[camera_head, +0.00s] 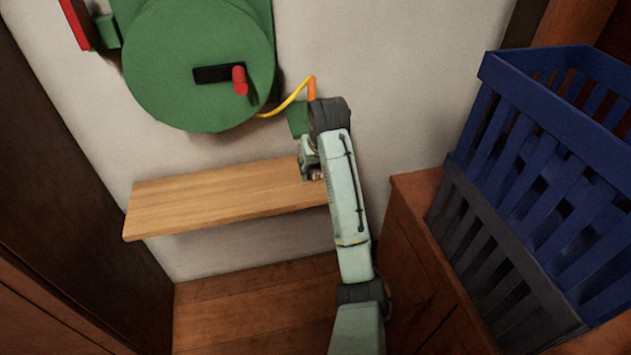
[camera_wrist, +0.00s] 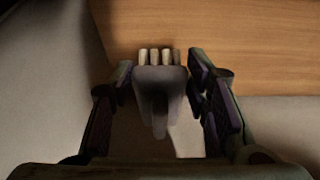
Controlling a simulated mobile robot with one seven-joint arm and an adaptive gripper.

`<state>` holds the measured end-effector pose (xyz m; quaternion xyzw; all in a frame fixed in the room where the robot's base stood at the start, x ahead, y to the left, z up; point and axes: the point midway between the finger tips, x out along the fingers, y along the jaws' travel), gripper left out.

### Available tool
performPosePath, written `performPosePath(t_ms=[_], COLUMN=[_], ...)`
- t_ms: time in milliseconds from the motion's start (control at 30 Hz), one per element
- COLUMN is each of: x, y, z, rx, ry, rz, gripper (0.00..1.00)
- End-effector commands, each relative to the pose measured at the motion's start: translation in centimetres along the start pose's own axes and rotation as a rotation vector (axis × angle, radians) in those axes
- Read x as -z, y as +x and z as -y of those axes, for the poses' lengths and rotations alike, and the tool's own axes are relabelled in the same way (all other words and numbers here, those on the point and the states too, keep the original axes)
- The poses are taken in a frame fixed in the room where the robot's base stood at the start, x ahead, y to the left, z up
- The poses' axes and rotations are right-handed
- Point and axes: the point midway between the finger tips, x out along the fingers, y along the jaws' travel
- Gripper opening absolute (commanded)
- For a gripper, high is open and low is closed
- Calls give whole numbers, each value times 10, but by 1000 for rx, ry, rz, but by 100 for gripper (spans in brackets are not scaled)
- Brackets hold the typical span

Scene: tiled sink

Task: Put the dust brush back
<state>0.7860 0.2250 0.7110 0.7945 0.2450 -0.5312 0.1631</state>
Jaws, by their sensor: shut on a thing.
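The dust brush (camera_wrist: 160,84) is between the two fingers of my gripper (camera_wrist: 161,74) in the wrist view. It has a grey body and a row of pale bristle tufts at its far end. My gripper is shut on it. In the head view my gripper (camera_head: 309,164) is at the right end of the wooden shelf (camera_head: 215,203), and the brush is mostly hidden by the arm. In the wrist view the bristles overlap the shelf (camera_wrist: 250,45); I cannot tell whether they touch it.
A round green reel (camera_head: 190,90) with a red knob hangs on the wall above the shelf, with a yellow hose (camera_head: 290,99) at its right. A blue slatted crate (camera_head: 540,150) stands on a wooden cabinet (camera_head: 415,190) at the right. The shelf's left and middle are bare.

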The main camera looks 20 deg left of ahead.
Motion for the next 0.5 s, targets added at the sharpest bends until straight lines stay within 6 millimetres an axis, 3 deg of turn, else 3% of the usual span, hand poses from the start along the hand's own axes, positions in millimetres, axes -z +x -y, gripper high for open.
performPosePath(t_ms=[267,500], x=[-14,-12], y=[30,39], z=[0,0], rx=[-1,-1], ry=[2,0], rz=[3,-2], gripper=[17,17])
